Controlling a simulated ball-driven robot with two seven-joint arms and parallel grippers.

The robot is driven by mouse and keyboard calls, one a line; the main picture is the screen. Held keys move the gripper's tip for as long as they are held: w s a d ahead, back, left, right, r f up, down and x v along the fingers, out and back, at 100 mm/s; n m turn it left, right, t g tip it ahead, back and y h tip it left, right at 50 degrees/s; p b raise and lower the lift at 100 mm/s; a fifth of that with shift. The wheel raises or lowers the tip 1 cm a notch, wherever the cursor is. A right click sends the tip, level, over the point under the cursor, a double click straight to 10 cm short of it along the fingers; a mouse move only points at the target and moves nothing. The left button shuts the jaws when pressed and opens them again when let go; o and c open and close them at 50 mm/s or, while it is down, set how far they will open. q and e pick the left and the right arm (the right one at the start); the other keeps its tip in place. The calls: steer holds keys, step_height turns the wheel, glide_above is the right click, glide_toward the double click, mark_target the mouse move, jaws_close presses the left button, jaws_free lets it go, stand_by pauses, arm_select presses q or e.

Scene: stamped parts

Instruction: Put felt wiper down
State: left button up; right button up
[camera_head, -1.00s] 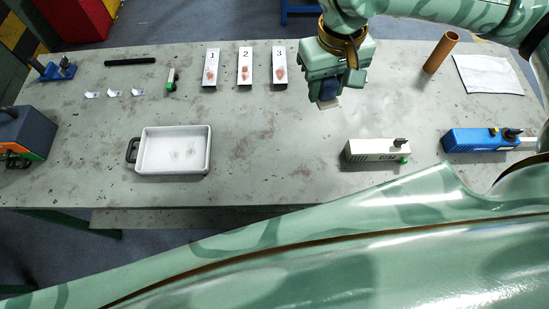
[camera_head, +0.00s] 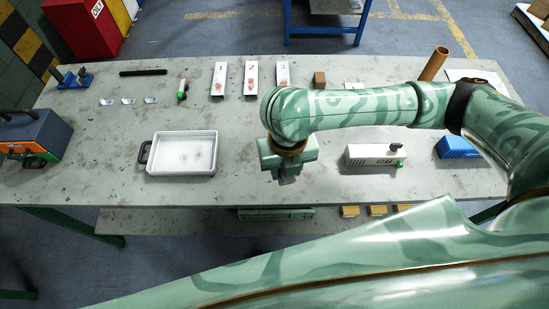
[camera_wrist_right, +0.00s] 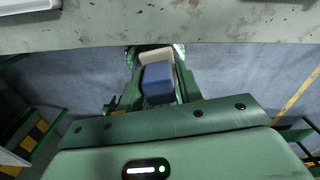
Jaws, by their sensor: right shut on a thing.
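The felt wiper is a blue block (camera_wrist_right: 158,84) with a beige felt face at its far end, seen in the right wrist view. My right gripper (camera_wrist_right: 156,72) is shut on it. In the head view my right gripper (camera_head: 286,178) hangs over the front part of the workbench (camera_head: 250,190), between the white tray and the white case. The wiper is mostly hidden by the gripper there. In the wrist view, the bench edge lies at the top and floor shows behind the wiper, so the wiper is held clear of the bench. My left gripper is not in view.
A white tray (camera_head: 206,136) with a dark handle stands left of my gripper, a white case (camera_head: 376,155) right. At the back are numbered plates (camera_head: 251,80), a brown block (camera_head: 320,78), a small white pad (camera_head: 354,85) and a brown tube (camera_head: 433,63). A blue device (camera_head: 458,147) stands far right.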

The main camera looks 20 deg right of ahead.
steer(key=n, duration=0.2)
steer(key=a+f+n, duration=0.1)
steer(key=n, duration=0.1)
steer(key=s+n, duration=0.1)
steer(key=n, duration=0.1)
steer(key=shift+s+a+f, duration=0.1)
steer(key=shift+a+f, duration=0.25)
steer(key=shift+f, duration=0.05)
steer(key=shift+w+f+n, duration=0.2)
steer(key=shift+n, duration=0.1)
steer(key=w+d+f+b, duration=0.1)
steer(key=w+f+b, duration=0.1)
steer(key=w+f, duration=0.1)
steer(key=w+d+f+b, duration=0.1)
steer(key=w+f+b, duration=0.1)
steer(key=w, duration=0.3)
steer(key=w+d+f+b, duration=0.1)
steer(key=w+f+b, duration=0.2)
steer(key=w+f, duration=0.1)
steer(key=shift+w+f, duration=0.15)
steer(key=shift+w, duration=0.2)
steer(key=f, duration=0.1)
steer(key=f+b, duration=0.1)
steer(key=f, duration=0.1)
steer(key=shift+w+d+f, duration=0.1)
steer(key=shift+w+f, duration=0.2)
steer(key=shift+r, duration=0.1)
steer(key=shift+s, duration=0.1)
